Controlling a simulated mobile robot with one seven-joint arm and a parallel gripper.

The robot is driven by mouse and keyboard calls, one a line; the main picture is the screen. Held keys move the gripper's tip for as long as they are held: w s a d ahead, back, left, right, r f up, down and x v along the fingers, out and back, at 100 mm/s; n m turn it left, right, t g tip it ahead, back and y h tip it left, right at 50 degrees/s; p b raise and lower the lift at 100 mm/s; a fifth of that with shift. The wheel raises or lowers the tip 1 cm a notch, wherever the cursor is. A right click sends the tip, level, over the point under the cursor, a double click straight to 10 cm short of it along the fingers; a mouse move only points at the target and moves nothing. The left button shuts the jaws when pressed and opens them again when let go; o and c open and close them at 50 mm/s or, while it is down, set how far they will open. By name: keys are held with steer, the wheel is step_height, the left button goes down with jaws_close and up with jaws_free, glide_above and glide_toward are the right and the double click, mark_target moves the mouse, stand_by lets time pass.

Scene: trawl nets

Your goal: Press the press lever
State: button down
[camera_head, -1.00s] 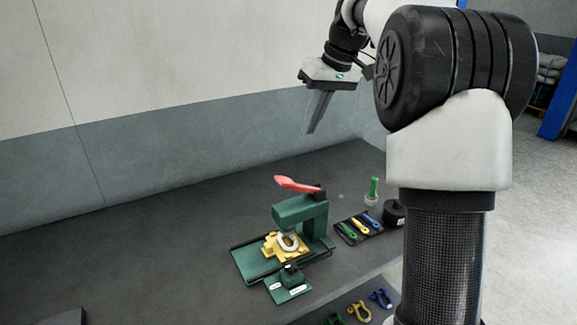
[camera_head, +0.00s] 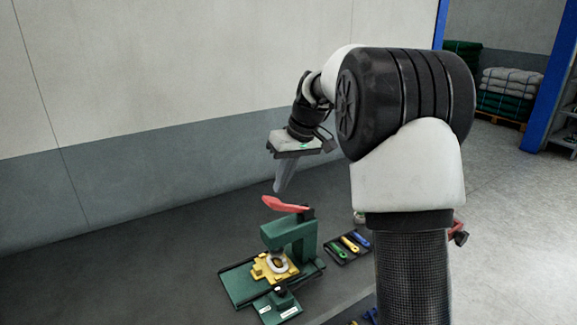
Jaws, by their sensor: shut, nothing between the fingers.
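The press is a green bench press (camera_head: 290,234) on the dark bench, with a red press lever (camera_head: 285,205) at its top. The lever points to the left and slants slightly upward. A yellow fixture (camera_head: 262,269) sits under the press head and holds a pale ring-shaped part (camera_head: 279,264). My gripper (camera_head: 281,188) is shut and empty, with its fingers pointing down. In the picture its tips lie just above the lever's left end; I cannot tell the gap in depth.
A dark tray with green, yellow and blue tools (camera_head: 348,244) lies right of the press. A small green block with white labels (camera_head: 278,306) is in front. The bench left of the press is clear. A grey and white wall (camera_head: 150,100) stands behind.

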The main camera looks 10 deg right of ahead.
steer(key=shift+s+a+f, duration=0.1)
steer(key=shift+a+f, duration=0.25)
steer(key=shift+f, duration=0.4)
steer(key=shift+a+f, duration=0.1)
steer(key=shift+s+a+f+t+h+b, duration=0.15)
steer(key=shift+s+a+f+h+b, duration=0.05)
steer(key=shift+a+f+h+b, duration=0.4)
steer(key=shift+s+a+f+t+h+b, duration=0.15)
steer(key=shift+a+f+h+b, duration=0.2)
steer(key=shift+b, duration=0.3)
steer(key=shift+s+a+f+h+b, duration=0.15)
steer(key=shift+a+f+h+b, duration=0.25)
steer(key=shift+f, duration=0.2)
steer(key=shift+s+a+f+b, duration=0.15)
steer(key=shift+a+f+b, duration=0.2)
steer(key=shift+f, duration=0.3)
steer(key=shift+s+a+f+b, duration=0.15)
steer(key=shift+a+f+b, duration=0.15)
steer(key=shift+f, duration=0.45)
step_height(320, 180, up, 14)
steer(key=p, duration=0.3)
glide_above(269, 200)
steer(key=s+a, duration=0.3)
steer(key=s, duration=0.1)
steer(key=shift+w+d, duration=0.15)
steer(key=shift+d, duration=0.1)
